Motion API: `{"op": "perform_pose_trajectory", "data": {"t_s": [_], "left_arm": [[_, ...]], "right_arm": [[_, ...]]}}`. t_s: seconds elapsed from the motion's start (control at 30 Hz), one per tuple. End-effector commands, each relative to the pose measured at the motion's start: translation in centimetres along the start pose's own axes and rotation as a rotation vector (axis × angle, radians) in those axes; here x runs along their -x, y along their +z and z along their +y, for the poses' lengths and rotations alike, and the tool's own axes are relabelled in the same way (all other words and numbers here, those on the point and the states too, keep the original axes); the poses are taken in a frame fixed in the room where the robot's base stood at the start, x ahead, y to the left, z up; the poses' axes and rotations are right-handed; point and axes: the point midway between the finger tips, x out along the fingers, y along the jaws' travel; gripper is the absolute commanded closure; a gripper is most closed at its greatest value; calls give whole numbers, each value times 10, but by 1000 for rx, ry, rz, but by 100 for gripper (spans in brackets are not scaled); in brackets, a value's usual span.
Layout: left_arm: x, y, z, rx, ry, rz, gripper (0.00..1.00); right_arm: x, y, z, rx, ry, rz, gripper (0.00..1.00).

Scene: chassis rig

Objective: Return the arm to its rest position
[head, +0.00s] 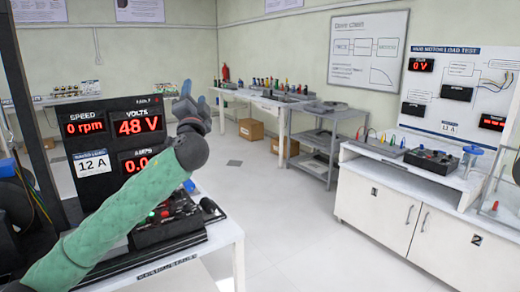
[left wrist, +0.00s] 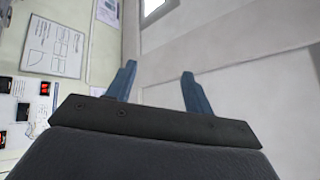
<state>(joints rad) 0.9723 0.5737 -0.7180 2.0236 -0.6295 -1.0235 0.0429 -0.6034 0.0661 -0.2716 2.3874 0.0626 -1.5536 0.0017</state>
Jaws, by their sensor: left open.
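My left arm (head: 118,216), in a green sleeve, comes in from the lower left of the head view and reaches up in front of the display panel. My left gripper (head: 194,92) is at its end, raised beside the panel's right edge. In the left wrist view the two blue fingers of the left gripper (left wrist: 158,82) stand apart with nothing between them. Behind them are only wall and ceiling. My right gripper is in neither view.
The black display panel (head: 94,118) shows red readings close behind my arm. A control box (head: 166,218) sits on the bench below. A white cabinet (head: 395,207) stands at right, a grey shelf cart (head: 318,150) behind. The floor (head: 285,225) between is clear.

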Motion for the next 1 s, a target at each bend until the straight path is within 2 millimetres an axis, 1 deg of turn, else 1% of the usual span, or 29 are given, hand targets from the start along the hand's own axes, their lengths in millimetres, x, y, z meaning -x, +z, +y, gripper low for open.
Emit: {"op": "perform_pose_trajectory", "data": {"t_s": [0.03,0.17,0.2,0.37,0.5,0.67,0.7,0.83,1.0], "left_arm": [[15,9,14,50,56,-62,48],[54,32,49,154,205,-217,48],[67,39,60,181,251,-260,48],[123,60,101,273,428,-404,48],[173,73,132,340,571,-506,48],[231,84,161,409,716,-602,48],[245,86,167,426,749,-624,48],[290,92,184,479,848,-683,48],[345,98,201,550,950,-744,48]], "right_arm": [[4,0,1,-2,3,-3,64],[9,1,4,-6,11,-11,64],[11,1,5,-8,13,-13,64],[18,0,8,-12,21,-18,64],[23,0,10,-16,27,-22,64],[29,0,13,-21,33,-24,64],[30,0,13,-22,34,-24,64],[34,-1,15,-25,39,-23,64],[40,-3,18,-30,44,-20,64]]}}
